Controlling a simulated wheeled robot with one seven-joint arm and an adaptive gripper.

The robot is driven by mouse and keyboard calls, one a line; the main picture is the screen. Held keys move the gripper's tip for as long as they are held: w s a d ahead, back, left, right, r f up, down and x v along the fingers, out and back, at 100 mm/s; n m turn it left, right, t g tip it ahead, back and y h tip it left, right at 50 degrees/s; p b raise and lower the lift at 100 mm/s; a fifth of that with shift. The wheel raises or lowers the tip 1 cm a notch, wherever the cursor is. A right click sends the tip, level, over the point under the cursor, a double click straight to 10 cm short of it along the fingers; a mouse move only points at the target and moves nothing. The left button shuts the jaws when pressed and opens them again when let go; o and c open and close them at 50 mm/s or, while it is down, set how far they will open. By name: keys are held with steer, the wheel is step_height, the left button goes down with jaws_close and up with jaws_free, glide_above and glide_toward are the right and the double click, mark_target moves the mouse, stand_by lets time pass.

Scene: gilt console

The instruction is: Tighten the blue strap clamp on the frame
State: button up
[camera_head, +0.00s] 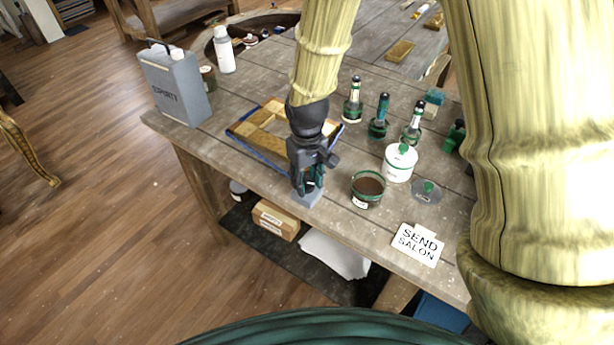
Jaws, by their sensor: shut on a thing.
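A wooden frame (243,130) lies flat on the grey plank workbench, left of my gripper. A blue strap (262,160) runs around its outer edge, and a bit of it shows at the right corner. My gripper (308,184) points down at the bench's front edge, by the frame's near corner. It is shut on a small teal part, seemingly of the strap clamp, above a grey-blue block (305,199). The fingers hide most of the held part, and my arm covers part of the frame.
A grey can (174,86) and a white bottle (223,50) stand left. A shelf below holds a cardboard box (276,219).

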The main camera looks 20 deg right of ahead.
mark_target(307, 182)
steer(key=shift+w+r+m, duration=0.15)
steer(key=shift+w+m, duration=0.05)
steer(key=shift+m, duration=0.7)
steer(key=o, duration=0.8)
steer(key=shift+o, duration=1.2)
steer(key=shift+s, duration=0.1)
step_height(307, 182, up, 12)
